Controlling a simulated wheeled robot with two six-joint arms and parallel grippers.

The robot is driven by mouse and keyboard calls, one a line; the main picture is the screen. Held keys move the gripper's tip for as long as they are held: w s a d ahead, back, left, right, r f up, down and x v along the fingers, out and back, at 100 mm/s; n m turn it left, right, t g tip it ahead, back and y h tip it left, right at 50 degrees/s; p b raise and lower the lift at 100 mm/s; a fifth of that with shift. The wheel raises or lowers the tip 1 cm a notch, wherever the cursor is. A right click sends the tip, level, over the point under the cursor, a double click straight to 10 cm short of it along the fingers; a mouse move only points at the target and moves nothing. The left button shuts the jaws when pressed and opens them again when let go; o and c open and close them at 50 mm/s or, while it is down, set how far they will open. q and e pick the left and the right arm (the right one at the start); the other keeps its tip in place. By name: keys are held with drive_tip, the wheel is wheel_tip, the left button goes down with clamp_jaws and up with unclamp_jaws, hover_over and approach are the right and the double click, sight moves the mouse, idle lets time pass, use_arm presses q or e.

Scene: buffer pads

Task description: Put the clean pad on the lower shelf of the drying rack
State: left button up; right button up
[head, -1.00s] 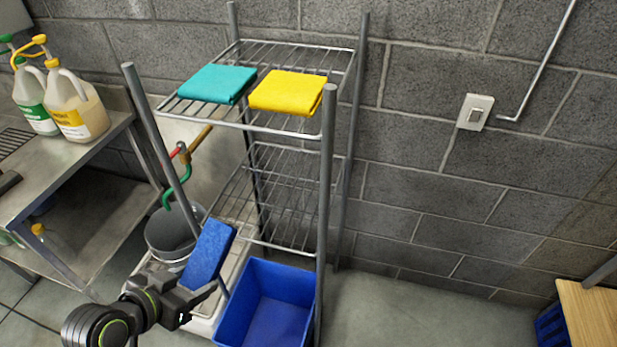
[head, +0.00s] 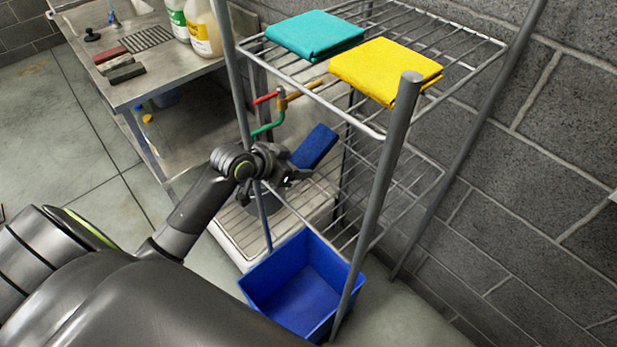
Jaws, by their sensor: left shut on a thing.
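My left gripper (head: 286,176) is shut on the blue pad (head: 315,147), held tilted at the left side of the drying rack. The pad appears at the level of the lower shelf (head: 404,188), near its left edge. I cannot tell whether it touches the wires. The rack's upper shelf (head: 455,52) carries a folded teal cloth (head: 315,36) and a folded yellow cloth (head: 386,70). The lower shelf is wire and looks bare where it shows; part of it is hidden by the front post and the pad. My right gripper is not in view.
A blue bin (head: 303,287) stands on the floor below the rack. A grey front post (head: 375,205) rises close to the right of the pad. A metal bench (head: 150,65) with bottles and several brushes or blocks stands at the back left.

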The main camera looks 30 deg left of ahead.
sight(296, 189)
use_arm(q)
drive_tip(key=shift+w+d+f, duration=0.1)
drive_tip(key=shift+f, duration=2.55)
drive_tip(key=shift+f, duration=0.1)
drive_tip(key=o, duration=1)
drive_tip(key=v, duration=1.2)
